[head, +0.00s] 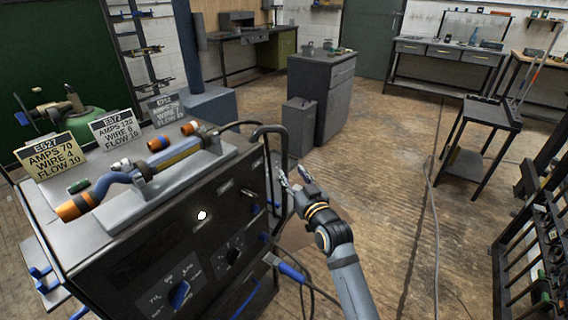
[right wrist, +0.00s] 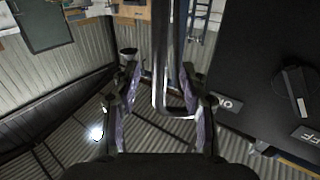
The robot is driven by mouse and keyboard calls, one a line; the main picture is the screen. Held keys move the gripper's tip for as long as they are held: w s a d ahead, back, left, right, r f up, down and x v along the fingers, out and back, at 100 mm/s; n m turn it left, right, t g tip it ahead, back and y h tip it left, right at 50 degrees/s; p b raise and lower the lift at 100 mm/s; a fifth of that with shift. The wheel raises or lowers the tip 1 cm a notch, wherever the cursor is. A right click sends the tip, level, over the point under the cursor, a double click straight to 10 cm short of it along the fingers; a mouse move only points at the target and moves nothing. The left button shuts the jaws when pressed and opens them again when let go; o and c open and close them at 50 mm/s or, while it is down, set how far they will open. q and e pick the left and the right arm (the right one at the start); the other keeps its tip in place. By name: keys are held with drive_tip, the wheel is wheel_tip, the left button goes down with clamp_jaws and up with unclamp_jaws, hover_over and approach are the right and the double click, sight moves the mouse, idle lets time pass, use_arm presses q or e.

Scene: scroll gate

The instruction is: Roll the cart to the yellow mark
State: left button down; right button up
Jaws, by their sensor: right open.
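The cart (head: 140,250) is a dark welding machine with a pale top, at the left of the head view. Its dark tubular handle (head: 284,150) stands out from its right side. My right gripper (head: 292,180) is open beside the handle. My left gripper is not in view. No yellow mark on the floor is clearly visible.
A small dark table (head: 485,112) and a black rack (head: 540,230) are at the right. Wooden floor (head: 390,180) between them is mostly open; a cable crosses it.

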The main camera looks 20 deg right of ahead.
sight(286, 166)
drive_tip(key=w, duration=0.7)
drive_tip(key=shift+a, duration=0.25)
clamp_jaws()
drive_tip(key=shift+f, duration=0.1)
